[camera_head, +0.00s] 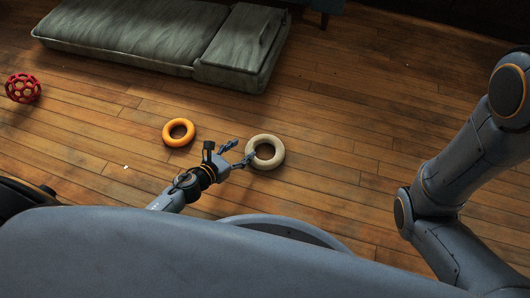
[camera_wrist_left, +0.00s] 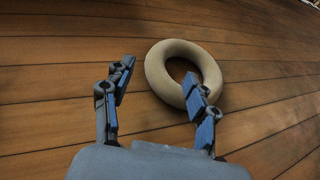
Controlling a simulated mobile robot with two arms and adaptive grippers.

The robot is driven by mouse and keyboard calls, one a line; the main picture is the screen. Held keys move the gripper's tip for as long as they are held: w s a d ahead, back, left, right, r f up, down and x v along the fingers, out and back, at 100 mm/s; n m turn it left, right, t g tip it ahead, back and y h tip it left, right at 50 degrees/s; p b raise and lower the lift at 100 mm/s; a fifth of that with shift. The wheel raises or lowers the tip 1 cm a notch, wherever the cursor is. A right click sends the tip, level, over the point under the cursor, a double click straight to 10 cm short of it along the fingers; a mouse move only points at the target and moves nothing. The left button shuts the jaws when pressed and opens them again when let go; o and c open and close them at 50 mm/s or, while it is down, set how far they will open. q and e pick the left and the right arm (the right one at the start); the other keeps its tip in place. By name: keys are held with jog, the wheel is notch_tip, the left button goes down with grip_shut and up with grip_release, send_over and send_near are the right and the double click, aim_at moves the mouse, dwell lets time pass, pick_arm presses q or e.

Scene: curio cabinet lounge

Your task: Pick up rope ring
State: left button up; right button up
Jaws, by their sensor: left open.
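The rope ring (camera_head: 277,160) is a beige, thick ring lying flat on the wooden floor near the middle of the head view. It also shows in the left wrist view (camera_wrist_left: 163,72). My left gripper (camera_head: 240,151) is open just left of the ring, its fingers pointing toward it. In the left wrist view my left gripper (camera_wrist_left: 165,82) has its fingers spread, with the right finger overlapping the ring's near side in the picture. The left finger is apart from the ring. I cannot tell whether the right finger touches it. Nothing is held. My right gripper is not in view.
An orange ring (camera_head: 168,139) lies on the floor left of the rope ring. A red openwork ball (camera_head: 23,75) is at the far left. A grey-green cushioned bed (camera_head: 130,35) lies at the back. The floor to the right of the rope ring is clear.

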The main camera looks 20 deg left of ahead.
aim_at(253, 143)
pick_arm(q)
jog(key=b+x, duration=0.2)
jog(key=x, duration=0.3)
jog(key=shift+w+d+f, duration=0.15)
jog(key=shift+w, duration=0.1)
grip_shut()
